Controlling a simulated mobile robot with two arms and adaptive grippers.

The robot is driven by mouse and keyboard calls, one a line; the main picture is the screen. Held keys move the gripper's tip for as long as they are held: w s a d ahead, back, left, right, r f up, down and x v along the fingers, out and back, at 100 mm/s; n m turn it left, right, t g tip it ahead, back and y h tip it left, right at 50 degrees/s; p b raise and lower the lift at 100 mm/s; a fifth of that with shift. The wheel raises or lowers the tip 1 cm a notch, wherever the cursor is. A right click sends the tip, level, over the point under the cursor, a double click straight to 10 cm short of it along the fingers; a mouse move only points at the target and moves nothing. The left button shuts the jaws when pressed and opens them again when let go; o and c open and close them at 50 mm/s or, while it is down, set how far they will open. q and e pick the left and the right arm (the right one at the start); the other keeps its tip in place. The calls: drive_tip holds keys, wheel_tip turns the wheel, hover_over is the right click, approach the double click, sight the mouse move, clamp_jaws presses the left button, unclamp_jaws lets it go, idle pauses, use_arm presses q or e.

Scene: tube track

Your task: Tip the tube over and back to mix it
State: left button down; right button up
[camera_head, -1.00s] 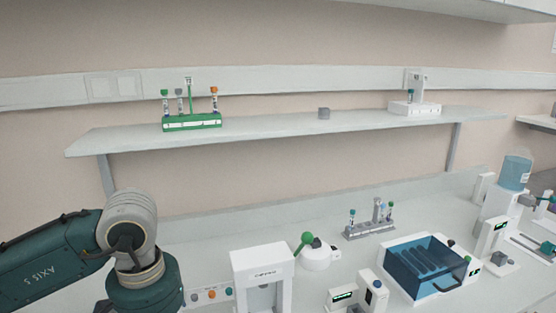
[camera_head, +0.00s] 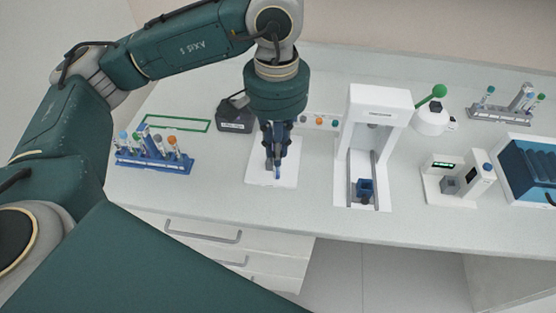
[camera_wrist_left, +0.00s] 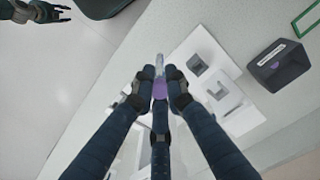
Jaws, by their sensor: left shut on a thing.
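My left gripper (camera_head: 275,158) points down over a white base plate (camera_head: 258,174) on the bench. In the left wrist view the gripper (camera_wrist_left: 159,88) is shut on a tube (camera_wrist_left: 159,66) with a purple cap (camera_wrist_left: 160,91). The tube's clear end sticks out past the fingertips. In the head view the fingers mostly hide the tube, and I cannot tell its exact tilt there. The wrist view also shows the white base (camera_wrist_left: 228,85) with grey blocks, beside the fingers. My right gripper (camera_wrist_left: 58,13) is small at the top left of that view, its fingers apart and empty.
A blue rack (camera_head: 155,161) with several capped tubes stands left, near a green frame (camera_head: 176,123) and a black box (camera_head: 235,115). Right are a white press-like device (camera_head: 377,105), a small display device (camera_head: 455,180) and a grey rack (camera_head: 500,114). Bare bench lies between rack and plate.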

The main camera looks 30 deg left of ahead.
use_arm(q)
drive_tip(key=s+f, duration=0.5)
drive_tip(key=w+r, duration=0.5)
drive_tip(key=shift+f, duration=0.1)
idle(1.1)
